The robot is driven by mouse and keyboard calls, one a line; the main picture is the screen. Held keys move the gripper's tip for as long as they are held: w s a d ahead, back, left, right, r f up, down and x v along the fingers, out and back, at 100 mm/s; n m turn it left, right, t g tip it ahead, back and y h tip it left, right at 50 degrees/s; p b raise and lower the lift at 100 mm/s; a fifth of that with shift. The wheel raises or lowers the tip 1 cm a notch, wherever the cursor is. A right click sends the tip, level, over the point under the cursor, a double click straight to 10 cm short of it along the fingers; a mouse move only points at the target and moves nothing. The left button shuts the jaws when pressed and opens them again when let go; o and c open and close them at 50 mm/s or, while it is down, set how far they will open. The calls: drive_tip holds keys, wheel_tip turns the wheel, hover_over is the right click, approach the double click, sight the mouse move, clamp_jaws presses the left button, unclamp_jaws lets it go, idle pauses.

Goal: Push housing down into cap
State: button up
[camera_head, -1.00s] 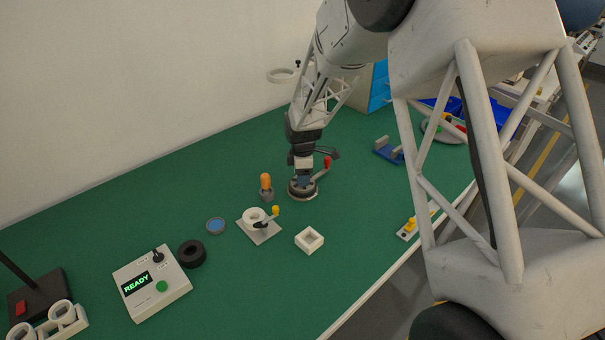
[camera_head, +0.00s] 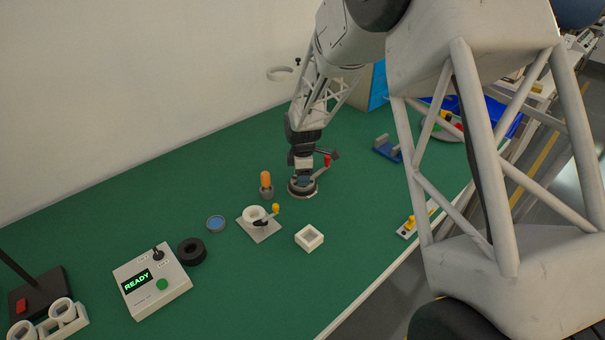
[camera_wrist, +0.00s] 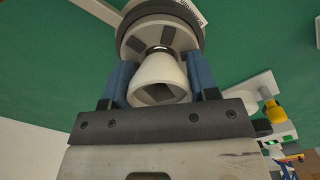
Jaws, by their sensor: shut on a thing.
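My gripper (camera_head: 303,178) points down over a round dark-grey fixture (camera_head: 302,192), which has a red-knobbed lever (camera_head: 326,162). In the wrist view, the blue fingers of my gripper (camera_wrist: 161,82) are shut on the housing (camera_wrist: 160,72), a cream-white cone-shaped piece. The far end of the housing meets a round grey part inside the dark ring of the fixture (camera_wrist: 192,14). I cannot pick out the cap for sure or tell how deep the housing sits. In the head view, my gripper hides the housing.
An orange bulb (camera_head: 265,179) stands in a grey holder just left. A white clamp with a yellow knob (camera_head: 276,208), a white square tray (camera_head: 309,237), a blue disc (camera_head: 215,223), a black ring (camera_head: 191,251) and a READY box (camera_head: 150,283) stand nearer. The green table is clear between them.

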drive_tip(key=o, duration=1)
drive_tip(key=shift+r, duration=3.85)
